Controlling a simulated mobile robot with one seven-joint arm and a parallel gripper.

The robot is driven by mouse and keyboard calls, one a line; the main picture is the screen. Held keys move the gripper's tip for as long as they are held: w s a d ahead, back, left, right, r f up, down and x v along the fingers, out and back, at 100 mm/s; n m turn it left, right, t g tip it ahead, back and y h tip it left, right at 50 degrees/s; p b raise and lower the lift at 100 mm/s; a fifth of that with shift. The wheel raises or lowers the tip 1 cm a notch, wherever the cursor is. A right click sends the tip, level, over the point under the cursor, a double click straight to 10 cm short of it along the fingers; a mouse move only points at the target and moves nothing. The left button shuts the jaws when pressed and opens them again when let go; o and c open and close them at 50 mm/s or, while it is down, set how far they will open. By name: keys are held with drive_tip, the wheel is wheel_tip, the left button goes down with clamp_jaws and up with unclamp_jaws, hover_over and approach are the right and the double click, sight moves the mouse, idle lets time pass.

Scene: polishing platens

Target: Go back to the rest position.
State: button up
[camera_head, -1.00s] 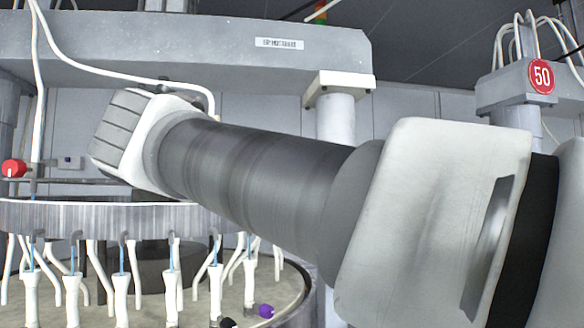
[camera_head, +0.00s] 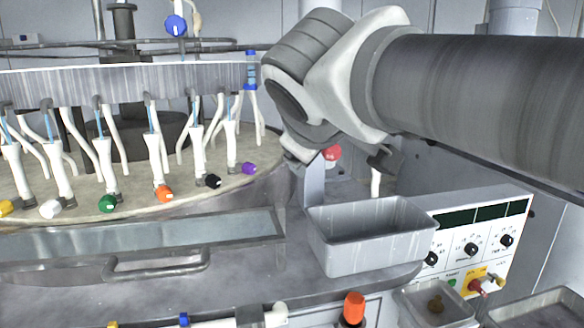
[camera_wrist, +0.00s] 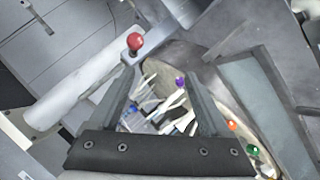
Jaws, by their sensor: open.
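My gripper (camera_wrist: 158,76) shows in the wrist view with its two fingers apart and nothing between them. Beyond the fingers are white hoses (camera_wrist: 160,90) and the edge of the round platen. A red knob (camera_wrist: 135,41) lies beyond the left fingertip. In the head view my arm comes in from the right, and its wrist hangs above and behind the grey metal bin. The gripper is mostly hidden behind the wrist there.
A round platen (camera_head: 130,215) with several hoses and coloured caps fills the left. A grey bin (camera_head: 375,262) stands below my arm, beside a control panel (camera_head: 490,235) with dials.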

drive_tip(key=s+d+f+m+g+y, duration=0.1)
drive_tip(key=s+d+f+m+g, duration=0.3)
drive_tip(key=s+f, duration=0.6)
drive_tip(key=s+d+f+m+g, duration=0.2)
drive_tip(key=s+d+f+m, duration=0.45)
drive_tip(key=f, duration=0.65)
wheel_tip(320, 180, up, 16)
drive_tip(key=p, duration=1.5)
drive_tip(key=shift+s+n, duration=0.2)
drive_tip(key=shift+n, duration=0.25)
drive_tip(key=c, duration=0.5)
drive_tip(key=shift+a, duration=0.1)
